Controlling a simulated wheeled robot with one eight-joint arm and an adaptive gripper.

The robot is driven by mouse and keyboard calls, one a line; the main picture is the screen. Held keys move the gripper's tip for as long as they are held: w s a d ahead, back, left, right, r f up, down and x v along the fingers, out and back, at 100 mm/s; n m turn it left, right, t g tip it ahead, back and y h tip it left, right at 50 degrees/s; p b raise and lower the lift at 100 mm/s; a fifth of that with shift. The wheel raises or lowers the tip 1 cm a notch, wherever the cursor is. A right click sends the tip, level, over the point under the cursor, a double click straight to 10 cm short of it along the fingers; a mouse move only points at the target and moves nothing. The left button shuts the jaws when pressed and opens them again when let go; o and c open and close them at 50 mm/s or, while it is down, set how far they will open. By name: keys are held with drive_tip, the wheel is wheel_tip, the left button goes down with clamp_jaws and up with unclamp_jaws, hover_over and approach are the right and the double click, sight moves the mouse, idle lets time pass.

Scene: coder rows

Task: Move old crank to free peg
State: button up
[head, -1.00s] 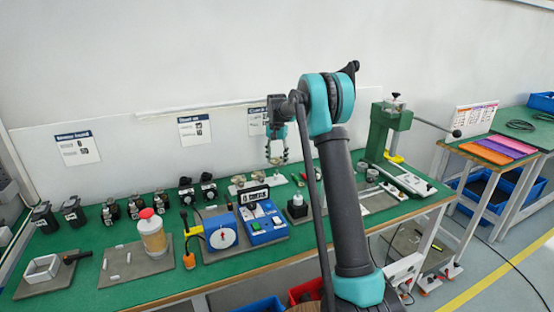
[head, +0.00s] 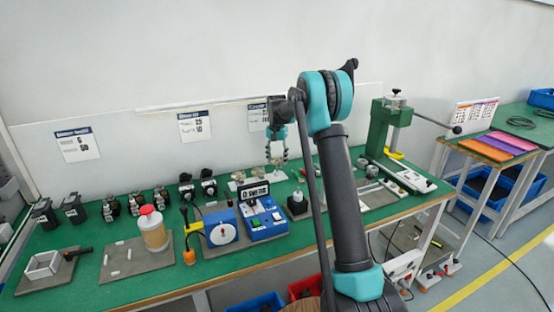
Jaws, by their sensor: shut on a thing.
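My gripper (head: 277,162) hangs pointing down over the back of the green workbench (head: 120,285), left of the green press. Its fingers are closed on a small part, too small at this distance to make out, so I cannot tell whether it is the old crank. Several small metal pieces (head: 238,178) stand on the bench just left of the fingertips. I cannot tell which is a peg or which peg is free. My raised arm hides part of the bench to the right of the gripper.
A blue device with a display (head: 262,217) stands in front of the gripper, beside a blue box with a white dial (head: 222,233). The green press (head: 388,128) rises to the right.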

sight(277, 164)
drive_tip(key=shift+f, duration=0.1)
drive_tip(key=shift+f, duration=1.25)
drive_tip(key=shift+f, duration=0.35)
idle(0.4)
drive_tip(key=o, duration=1.3)
wheel_tip(277, 164, up, 12)
